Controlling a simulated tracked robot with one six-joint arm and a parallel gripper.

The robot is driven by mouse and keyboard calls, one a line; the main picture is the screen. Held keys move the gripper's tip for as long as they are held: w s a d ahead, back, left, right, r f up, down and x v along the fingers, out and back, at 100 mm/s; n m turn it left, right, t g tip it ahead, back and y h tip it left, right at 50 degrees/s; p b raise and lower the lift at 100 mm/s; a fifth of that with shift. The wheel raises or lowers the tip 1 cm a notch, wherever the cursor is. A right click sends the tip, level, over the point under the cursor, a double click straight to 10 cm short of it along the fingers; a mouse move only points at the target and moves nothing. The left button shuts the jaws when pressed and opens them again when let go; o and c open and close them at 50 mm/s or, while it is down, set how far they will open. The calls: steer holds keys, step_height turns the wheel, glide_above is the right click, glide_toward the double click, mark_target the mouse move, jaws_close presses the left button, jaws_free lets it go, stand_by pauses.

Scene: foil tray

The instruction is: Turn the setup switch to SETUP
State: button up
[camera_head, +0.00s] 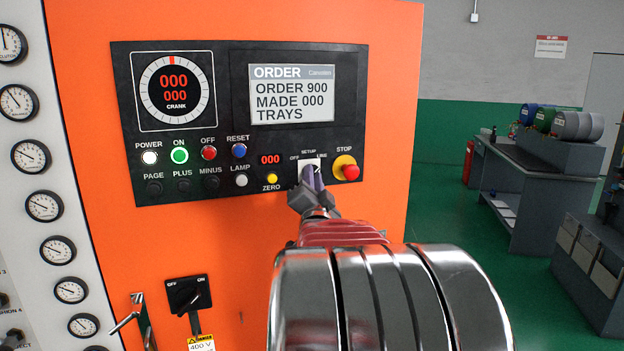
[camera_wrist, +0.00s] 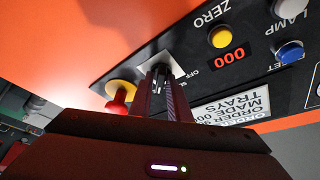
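The setup switch has a white plate (camera_head: 307,165) on the black control panel, with OFF at left, SETUP above and LINE at right. My gripper (camera_head: 313,180) is at this switch and covers most of its knob, so its pointing direction is hidden. The wrist view shows the pale switch plate (camera_wrist: 147,58) behind my two fingers (camera_wrist: 162,82). The fingers are a little apart, one on each side of the dark knob. I cannot tell whether they press on it.
The yellow-based red STOP button (camera_head: 350,171) is close at the right of the switch. The yellow ZERO button (camera_head: 272,179) and white LAMP button (camera_head: 242,180) are at its left. The panel screen (camera_head: 292,92) reads ORDER 900, MADE 000 TRAYS. A black OFF/ON switch (camera_head: 188,294) is lower left.

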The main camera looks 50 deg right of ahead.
jaws_close()
steer(key=shift+f+n, duration=0.1)
steer(key=shift+n, duration=0.4)
steer(key=shift+s+d+f+n+t+y, duration=0.1)
steer(key=shift+n+t+y, duration=0.65)
steer(key=shift+n, duration=1.15)
steer(key=shift+w+r+n+t+y, duration=0.1)
steer(key=shift+n+t+y, duration=0.6)
steer(key=shift+n, duration=1.2)
steer(key=shift+s+d+f+n+t+y, duration=0.1)
steer(key=shift+n+t+y, duration=0.25)
steer(key=shift+n+t, duration=1.15)
steer(key=shift+n+g, duration=0.45)
steer(key=shift+n, duration=0.05)
steer(key=shift+o, duration=1.8)
jaws_free()
